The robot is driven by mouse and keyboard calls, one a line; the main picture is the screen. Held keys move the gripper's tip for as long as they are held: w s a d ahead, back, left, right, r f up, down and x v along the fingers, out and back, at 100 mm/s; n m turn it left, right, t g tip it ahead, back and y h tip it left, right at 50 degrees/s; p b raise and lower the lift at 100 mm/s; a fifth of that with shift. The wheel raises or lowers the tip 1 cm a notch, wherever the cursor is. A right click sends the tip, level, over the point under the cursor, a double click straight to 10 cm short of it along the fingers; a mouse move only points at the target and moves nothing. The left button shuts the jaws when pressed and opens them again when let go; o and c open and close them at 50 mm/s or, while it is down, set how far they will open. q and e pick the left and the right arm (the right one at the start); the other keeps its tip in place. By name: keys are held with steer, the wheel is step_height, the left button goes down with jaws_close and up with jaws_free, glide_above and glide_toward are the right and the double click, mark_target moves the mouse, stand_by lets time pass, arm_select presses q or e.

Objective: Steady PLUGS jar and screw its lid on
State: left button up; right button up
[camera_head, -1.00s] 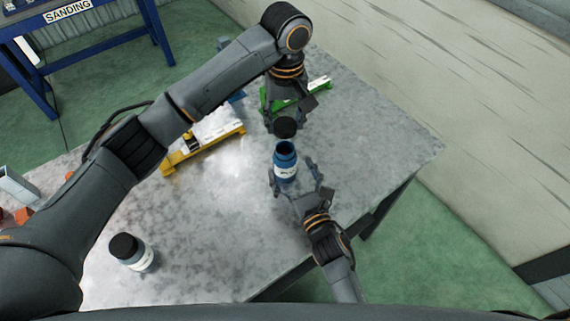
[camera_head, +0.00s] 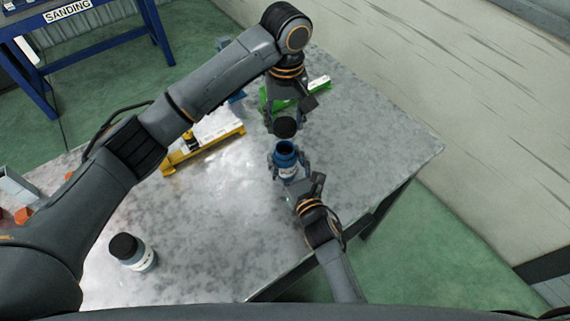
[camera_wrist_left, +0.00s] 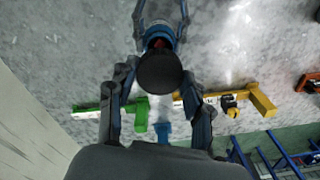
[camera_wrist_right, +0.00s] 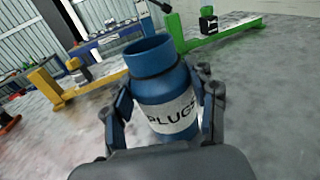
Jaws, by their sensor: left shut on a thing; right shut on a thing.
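The PLUGS jar (camera_head: 286,158) is blue with a white label and stands upright with its mouth open. My right gripper (camera_head: 288,168) is shut on its body; the right wrist view shows the jar (camera_wrist_right: 160,88) between the fingers, label facing me. My left gripper (camera_head: 284,121) is shut on a black lid (camera_head: 285,128), just behind the jar's mouth in the head view. In the left wrist view the lid (camera_wrist_left: 160,69) partly covers the jar, with some of the jar's mouth showing past its edge. The lid looks apart from the jar.
A yellow fixture (camera_head: 203,146) and a green fixture (camera_head: 318,84) lie at the back. The right side of the table is clear.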

steer(key=c, duration=0.3)
arm_select(q)
glide_above(285, 143)
steer(key=s, duration=0.2)
steer(key=shift+f, duration=2.5)
arm_select(e)
jaws_close()
arm_select(q)
steer(key=shift+f, duration=0.15)
steer(key=shift+f, duration=0.75)
steer(key=shift+f, duration=0.55)
